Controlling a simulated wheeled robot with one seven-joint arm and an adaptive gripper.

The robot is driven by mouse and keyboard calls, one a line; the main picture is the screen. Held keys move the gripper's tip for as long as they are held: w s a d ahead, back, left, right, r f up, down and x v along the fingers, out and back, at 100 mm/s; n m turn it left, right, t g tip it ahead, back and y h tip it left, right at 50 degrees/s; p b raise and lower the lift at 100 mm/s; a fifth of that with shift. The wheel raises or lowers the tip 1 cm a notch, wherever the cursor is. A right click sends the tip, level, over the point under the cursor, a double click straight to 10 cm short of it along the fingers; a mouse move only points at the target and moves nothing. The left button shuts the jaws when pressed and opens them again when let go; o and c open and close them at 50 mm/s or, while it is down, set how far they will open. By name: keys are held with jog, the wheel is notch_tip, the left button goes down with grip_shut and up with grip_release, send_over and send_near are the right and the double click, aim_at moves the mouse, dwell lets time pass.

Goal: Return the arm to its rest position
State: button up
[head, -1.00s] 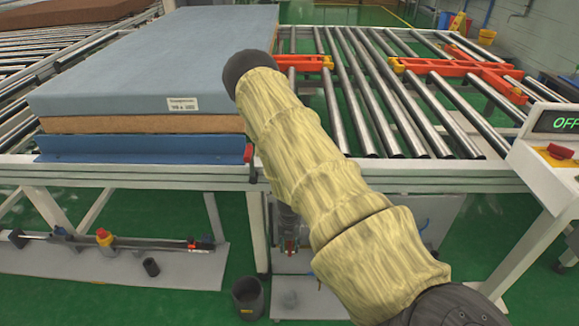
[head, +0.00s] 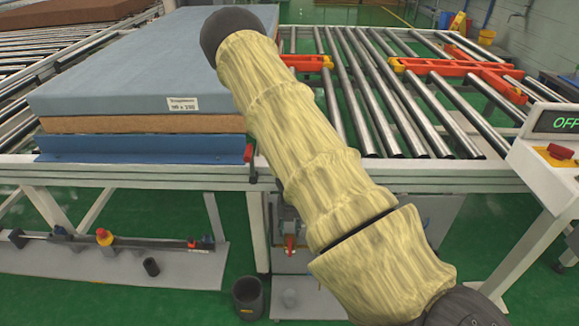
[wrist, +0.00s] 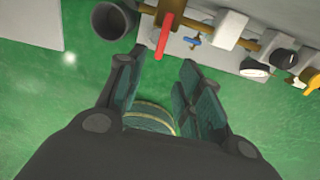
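My arm, in a pale yellow sleeve (head: 300,150), reaches up from the lower right of the head view. Its dark rounded end (head: 235,28) stands in front of the blue mattress's right side. My gripper is hidden in the head view. In the wrist view my gripper (wrist: 160,70) has its two fingers apart with nothing between the tips. It points down toward the green floor (wrist: 68,100). A round, dark green banded shape shows low between the finger bases; I cannot tell what it is.
A blue mattress (head: 130,65) with a white label lies on the conveyor at left. Bare rollers (head: 400,110) with orange stops (head: 465,68) extend right. A control box (head: 550,150) reads OFF. A dark bin (head: 248,298) stands below; it also shows in the wrist view (wrist: 110,20).

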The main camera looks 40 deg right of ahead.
dwell(0.3)
jog(key=s+a+f+n+g+h+p, duration=0.1)
jog(key=s+a+f+n, duration=0.1)
jog(key=s+a+n, duration=0.65)
jog(key=s+a+f+n+g+h+p, duration=0.1)
jog(key=s+a+f+n+h, duration=0.15)
jog(key=s+n, duration=0.95)
jog(key=s+a+r+n+t+y+p, duration=0.1)
jog(key=s+a+n+y, duration=0.1)
jog(key=a+n, duration=0.7)
jog(key=s+a+r+n+t+y+p, duration=0.1)
jog(key=s+a+n, duration=0.4)
jog(key=n, duration=1)
jog(key=a, duration=0.3)
jog(key=shift+a+y, duration=0.35)
jog(key=shift+a, duration=0.05)
jog(key=shift+s+d, duration=0.1)
jog(key=shift+d, duration=0.05)
